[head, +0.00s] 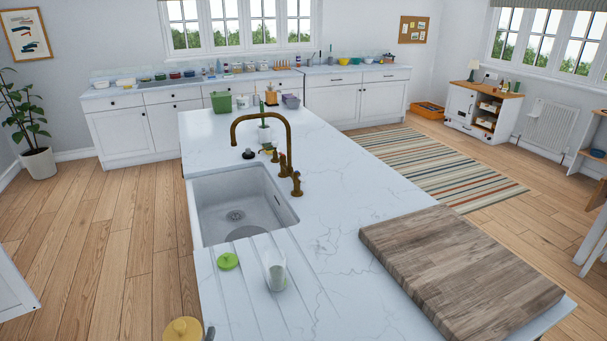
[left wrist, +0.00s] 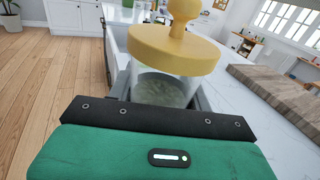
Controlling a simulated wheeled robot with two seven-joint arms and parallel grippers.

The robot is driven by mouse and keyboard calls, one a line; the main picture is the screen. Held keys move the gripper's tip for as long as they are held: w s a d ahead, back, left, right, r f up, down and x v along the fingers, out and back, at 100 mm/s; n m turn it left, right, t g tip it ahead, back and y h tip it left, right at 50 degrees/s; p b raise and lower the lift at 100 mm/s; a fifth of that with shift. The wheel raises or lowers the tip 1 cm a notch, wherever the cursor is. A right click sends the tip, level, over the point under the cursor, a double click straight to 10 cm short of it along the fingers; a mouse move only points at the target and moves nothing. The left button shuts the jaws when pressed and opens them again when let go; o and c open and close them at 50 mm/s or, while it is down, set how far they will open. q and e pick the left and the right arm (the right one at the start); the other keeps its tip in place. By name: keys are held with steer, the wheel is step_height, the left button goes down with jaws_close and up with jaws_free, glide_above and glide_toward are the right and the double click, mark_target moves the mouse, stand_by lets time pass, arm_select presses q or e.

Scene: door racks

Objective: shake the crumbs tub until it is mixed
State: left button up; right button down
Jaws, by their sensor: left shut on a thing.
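The crumbs tub is a clear tub (left wrist: 163,90) with a wide yellow lid (left wrist: 175,48) topped by a round knob. Pale grey-green bits show inside it in the left wrist view. My left gripper (left wrist: 160,98) is shut around the tub's clear body, below the lid. In the head view only the yellow lid (head: 183,329) shows at the bottom edge, beside a dark tip of the left gripper; the rest is cut off. The tub is held near the counter's front left edge, lid up. How evenly its contents are blended cannot be told. My right gripper is not in view.
A clear empty-looking glass (head: 275,275) and a green lid (head: 228,261) stand on the marble island beside the sink (head: 238,205). A brass tap (head: 286,150) rises behind. A wooden board (head: 455,268) covers the right side. Bare marble lies between.

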mark_target(189, 333)
arm_select(q)
step_height(189, 333, up, 3)
steer(key=f, duration=0.5)
steer(key=shift+a, duration=0.3)
steer(key=shift+d+r, duration=0.15)
steer(key=shift+r, duration=0.15)
steer(key=r, duration=0.4)
steer(key=shift+d+r, duration=0.2)
steer(key=shift+d, duration=0.05)
steer(key=f, duration=0.3)
steer(key=a+f, duration=0.1)
steer(key=f, duration=0.1)
steer(key=shift+w+f, duration=0.1)
steer(key=shift+d, duration=0.25)
steer(key=shift+d+r, duration=0.2)
steer(key=shift+r, duration=0.05)
steer(key=shift+a, duration=0.1)
steer(key=shift+a+f, duration=0.1)
